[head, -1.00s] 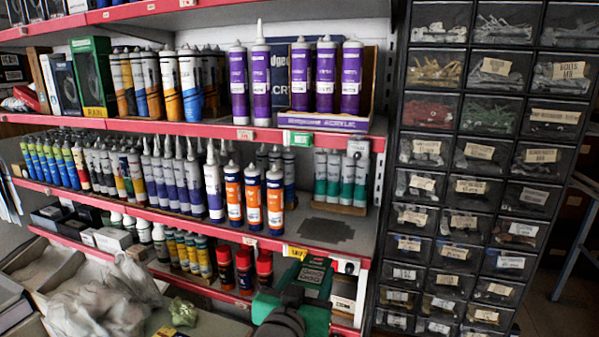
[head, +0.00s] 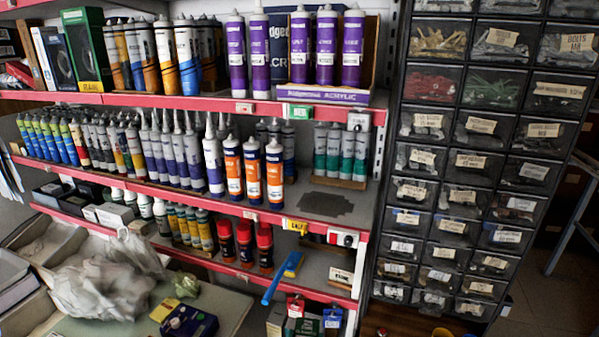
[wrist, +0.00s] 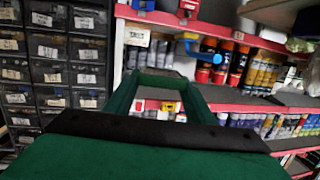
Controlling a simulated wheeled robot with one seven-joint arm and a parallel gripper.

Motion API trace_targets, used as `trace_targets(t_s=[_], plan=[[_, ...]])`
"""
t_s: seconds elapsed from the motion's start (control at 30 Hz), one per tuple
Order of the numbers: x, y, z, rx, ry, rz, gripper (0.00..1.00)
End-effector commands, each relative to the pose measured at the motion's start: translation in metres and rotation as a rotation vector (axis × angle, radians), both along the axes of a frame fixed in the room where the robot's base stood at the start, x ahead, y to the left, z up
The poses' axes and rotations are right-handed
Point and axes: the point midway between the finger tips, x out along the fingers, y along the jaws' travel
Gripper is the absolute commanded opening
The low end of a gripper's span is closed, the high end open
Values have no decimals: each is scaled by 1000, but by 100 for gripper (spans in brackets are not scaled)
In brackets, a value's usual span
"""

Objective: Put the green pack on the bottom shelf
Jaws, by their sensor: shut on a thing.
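My gripper (wrist: 160,82) shows only in the wrist view, with two green fingers reaching forward from a dark bar. It is shut on a green piece (wrist: 158,73) bridging the fingertips, which appears to be the green pack; little of it shows against the green fingers. The wrist view is upside down and shows the shelf's red front edge (wrist: 245,40) ahead of the gripper. Contact with the shelf cannot be told.
Drawer cabinets (head: 470,160) stand right of the rack. The brush handle juts over the shelf's front edge. Red (head: 295,307) and blue (head: 332,318) packs stand below. A crumpled plastic bag (head: 100,285) lies at lower left. The shelf above has orange-labelled tubes (head: 253,172).

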Motion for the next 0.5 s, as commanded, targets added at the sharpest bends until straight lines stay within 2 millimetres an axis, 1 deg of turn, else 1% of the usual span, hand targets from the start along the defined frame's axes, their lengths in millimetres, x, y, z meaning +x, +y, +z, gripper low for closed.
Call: trace_targets(t_s=[0.03, 0.1, 0.17, 0.2, 0.27, 0.3, 0.4, 0.5], plan=[[-6, 0, -28, -2, 13, 10, 28], [-12, 1, -62, -1, 14, 28, 28], [-17, 2, -90, -1, 14, 41, 28], [-20, 2, -109, 0, 14, 51, 28], [-25, 3, -138, 1, 14, 66, 28], [-29, 4, -156, 1, 12, 76, 28], [-35, 5, -198, 1, 10, 99, 28], [-41, 7, -229, 2, 7, 118, 28]])
